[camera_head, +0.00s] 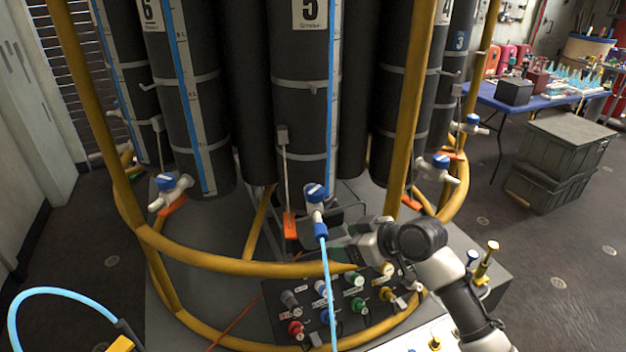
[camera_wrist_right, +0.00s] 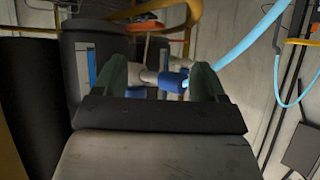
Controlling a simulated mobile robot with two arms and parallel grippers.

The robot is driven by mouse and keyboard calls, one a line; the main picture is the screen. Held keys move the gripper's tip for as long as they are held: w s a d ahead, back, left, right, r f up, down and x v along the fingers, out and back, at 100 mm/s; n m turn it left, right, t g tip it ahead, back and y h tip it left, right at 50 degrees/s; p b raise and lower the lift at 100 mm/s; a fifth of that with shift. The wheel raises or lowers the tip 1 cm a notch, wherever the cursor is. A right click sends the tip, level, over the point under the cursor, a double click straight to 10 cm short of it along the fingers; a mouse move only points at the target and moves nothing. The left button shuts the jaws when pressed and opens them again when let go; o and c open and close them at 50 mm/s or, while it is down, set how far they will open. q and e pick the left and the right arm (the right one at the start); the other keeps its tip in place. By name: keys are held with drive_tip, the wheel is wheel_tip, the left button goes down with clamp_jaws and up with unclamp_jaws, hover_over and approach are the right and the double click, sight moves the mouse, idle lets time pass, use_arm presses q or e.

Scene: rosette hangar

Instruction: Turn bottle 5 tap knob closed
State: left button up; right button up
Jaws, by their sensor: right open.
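Bottle 5 (camera_head: 300,90) is a dark upright cylinder with a "5" label and a blue scale strip, in the middle of the head view. Its white tap carries a blue knob (camera_head: 314,191) with a white stripe on top. A blue collar (camera_head: 320,230) and light blue hose (camera_head: 327,280) run down from the tap. My right gripper (camera_head: 346,251) is open, low and right of the tap, apart from the knob. In the wrist view, its green fingers (camera_wrist_right: 163,78) stand either side of the view of the white tap body and blue collar (camera_wrist_right: 173,81). My left gripper is not seen.
A yellow tubular frame (camera_head: 235,265) rings the bottles. A dark panel with coloured couplings (camera_head: 355,278) sits below the tap. An orange tag (camera_head: 290,226) hangs left of it. Neighbouring taps (camera_head: 167,185) stand on both sides. Grey crates (camera_head: 560,160) stand at right on open floor.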

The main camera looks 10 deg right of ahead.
sight(316, 190)
drive_tip(key=w+d+r+n+y, duration=0.25)
drive_tip(key=w+r, duration=0.25)
drive_tip(key=r, duration=0.5)
drive_tip(key=shift+m, duration=0.35)
drive_tip(key=p+x, duration=0.2)
drive_tip(key=x, duration=0.7)
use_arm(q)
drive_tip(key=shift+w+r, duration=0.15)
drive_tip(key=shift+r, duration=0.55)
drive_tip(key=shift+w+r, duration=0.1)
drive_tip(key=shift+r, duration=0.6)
use_arm(e)
drive_tip(key=shift+x, duration=0.75)
drive_tip(key=shift+d+f, duration=0.1)
drive_tip(key=shift+c, duration=0.4)
